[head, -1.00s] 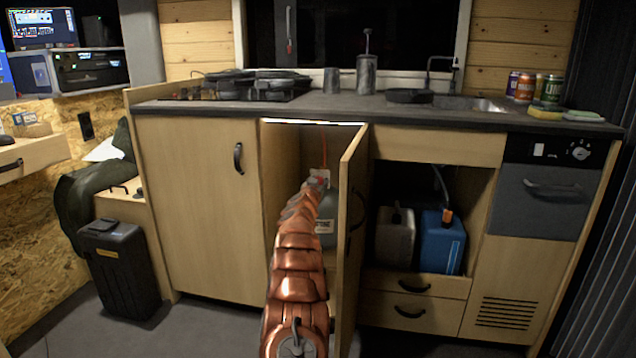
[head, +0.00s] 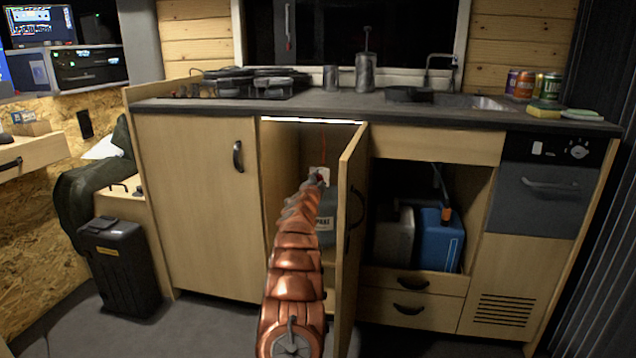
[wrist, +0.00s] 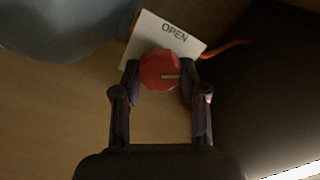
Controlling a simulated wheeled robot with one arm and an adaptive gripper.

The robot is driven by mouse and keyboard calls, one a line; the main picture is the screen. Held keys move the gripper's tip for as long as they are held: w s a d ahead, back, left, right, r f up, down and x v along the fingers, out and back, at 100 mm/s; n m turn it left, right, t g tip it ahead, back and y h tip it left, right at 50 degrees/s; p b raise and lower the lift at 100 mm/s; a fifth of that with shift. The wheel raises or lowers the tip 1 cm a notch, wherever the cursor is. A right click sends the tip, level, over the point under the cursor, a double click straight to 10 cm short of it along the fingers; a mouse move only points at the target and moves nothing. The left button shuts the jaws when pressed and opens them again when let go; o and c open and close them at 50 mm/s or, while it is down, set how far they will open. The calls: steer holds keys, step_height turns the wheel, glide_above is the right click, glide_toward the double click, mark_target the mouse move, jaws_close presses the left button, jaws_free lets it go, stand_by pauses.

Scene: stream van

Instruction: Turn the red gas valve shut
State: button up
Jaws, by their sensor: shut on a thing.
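The red valve knob (wrist: 158,70) sits in the wrist view in front of a white plate (wrist: 185,36) marked "OPEN". A pale line on the knob points to the right in that view. My gripper (wrist: 160,82) has one finger on each side of the knob and is shut on it. In the head view my copper-coloured arm reaches into the open cupboard, and my gripper (head: 318,180) is at the back by the white plate, small and partly hidden. A grey gas bottle (head: 326,215) stands beside the arm, partly covered by it.
The open cupboard door (head: 350,230) stands close to the right of my arm. The cupboard's left wall is close on the other side. An orange hose (wrist: 226,48) runs from the valve. A blue canister (head: 440,242) is in the open bay to the right.

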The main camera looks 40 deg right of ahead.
steer(key=m+b, duration=0.1)
steer(key=m, duration=0.4)
steer(key=shift+f+m, duration=0.1)
steer(key=shift+m, duration=0.3)
steer(key=shift+d, duration=0.1)
stand_by(0.3)
steer(key=o, duration=1.1)
steer(key=shift+o, duration=0.2)
steer(key=shift+a, duration=0.2)
